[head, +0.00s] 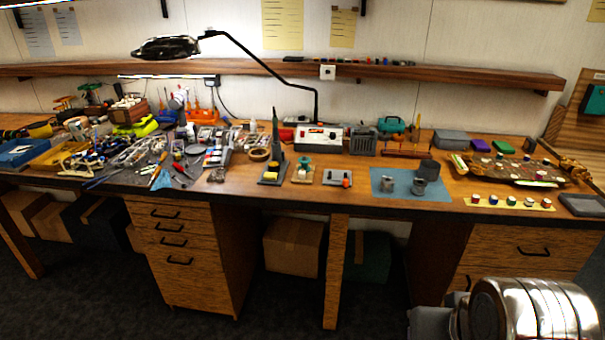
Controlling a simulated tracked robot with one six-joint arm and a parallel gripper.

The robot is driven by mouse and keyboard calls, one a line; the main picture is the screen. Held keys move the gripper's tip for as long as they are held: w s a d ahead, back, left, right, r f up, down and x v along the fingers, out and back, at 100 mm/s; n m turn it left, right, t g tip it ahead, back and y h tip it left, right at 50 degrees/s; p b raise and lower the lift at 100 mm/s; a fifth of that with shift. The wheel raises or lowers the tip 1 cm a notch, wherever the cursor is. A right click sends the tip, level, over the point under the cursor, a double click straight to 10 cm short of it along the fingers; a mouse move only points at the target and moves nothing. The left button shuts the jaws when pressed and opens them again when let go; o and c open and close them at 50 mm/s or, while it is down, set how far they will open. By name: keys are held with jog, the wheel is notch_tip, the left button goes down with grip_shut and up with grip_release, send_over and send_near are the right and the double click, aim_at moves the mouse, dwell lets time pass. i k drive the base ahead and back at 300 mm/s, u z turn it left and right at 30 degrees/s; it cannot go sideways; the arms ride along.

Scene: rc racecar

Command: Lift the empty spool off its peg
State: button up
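I cannot pick out the empty spool and its peg for certain at this size. A small wooden stand (303,175) on the bench carries a teal-topped upright piece (304,162), which may be a spool on a peg. Beside it on the left, a dark base carries a tall dark upright (275,130). To the right, a grey plate (331,176) carries an orange-red piece (346,182). My gripper's fingers are not in view. A shiny metal part at the bottom right seems to be my own arm, well apart from the bench items.
The wooden bench (340,205) has crowded tools at the left. A lamp (165,47) arches over it. A blue mat (410,187) with grey cylinders lies right of centre. A strip of small coloured pots (508,202) is farther right. Dark floor (290,310) lies in front.

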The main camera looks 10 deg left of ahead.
aim_at(304, 164)
jog(key=k, duration=0.25)
jog(key=u, duration=0.3)
jog(key=i, duration=0.4)
jog(key=u, duration=0.65)
jog(key=i, duration=0.65)
jog(key=u, duration=0.45)
jog(key=i, duration=0.95)
jog(key=z, duration=0.55)
jog(key=i, duration=0.7)
jog(key=z, duration=0.35)
